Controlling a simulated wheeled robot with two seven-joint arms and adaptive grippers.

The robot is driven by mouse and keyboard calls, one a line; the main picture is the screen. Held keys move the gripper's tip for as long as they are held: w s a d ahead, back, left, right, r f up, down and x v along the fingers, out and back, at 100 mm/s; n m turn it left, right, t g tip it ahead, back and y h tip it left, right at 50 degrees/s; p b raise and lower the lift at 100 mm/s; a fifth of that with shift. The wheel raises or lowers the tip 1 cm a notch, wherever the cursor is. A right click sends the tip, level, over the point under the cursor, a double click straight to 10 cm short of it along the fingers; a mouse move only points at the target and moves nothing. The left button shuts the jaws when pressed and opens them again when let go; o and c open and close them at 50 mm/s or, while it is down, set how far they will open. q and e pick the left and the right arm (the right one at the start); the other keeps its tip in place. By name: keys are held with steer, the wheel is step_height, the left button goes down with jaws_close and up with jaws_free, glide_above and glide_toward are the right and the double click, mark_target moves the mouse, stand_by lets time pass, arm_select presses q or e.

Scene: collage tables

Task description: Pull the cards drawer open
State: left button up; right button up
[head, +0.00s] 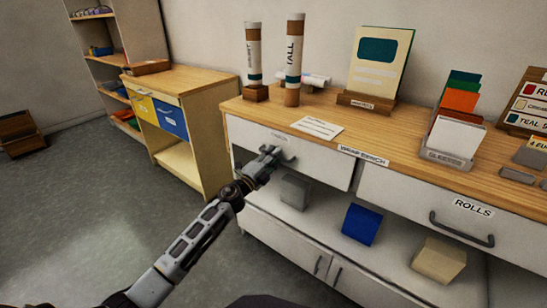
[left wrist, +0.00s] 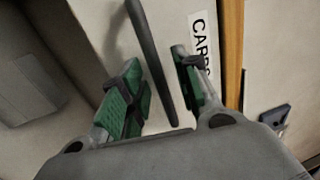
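The cards drawer (head: 322,165) is the left drawer under the wooden top in the head view. Its front looks about flush with the cabinet. My left gripper (head: 272,158) is at its dark handle (head: 289,157). In the left wrist view, the handle (left wrist: 150,55) runs between the two green-padded fingers of my left gripper (left wrist: 158,90). The fingers are apart, with gaps on both sides of the bar. The CARDS label (left wrist: 203,60) is beside the right finger. My right gripper is not in view.
The ROLLS drawer (head: 430,215) is to the right. Below, an open shelf holds a grey block (head: 294,192), a blue block (head: 361,224) and a beige block (head: 438,260). Tubes, a sign and card holders stand on the wooden top (head: 385,130). Floor (head: 70,220) at left is clear.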

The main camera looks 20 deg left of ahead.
arm_select(q)
steer(key=shift+w, duration=0.15)
jaws_close()
stand_by(0.4)
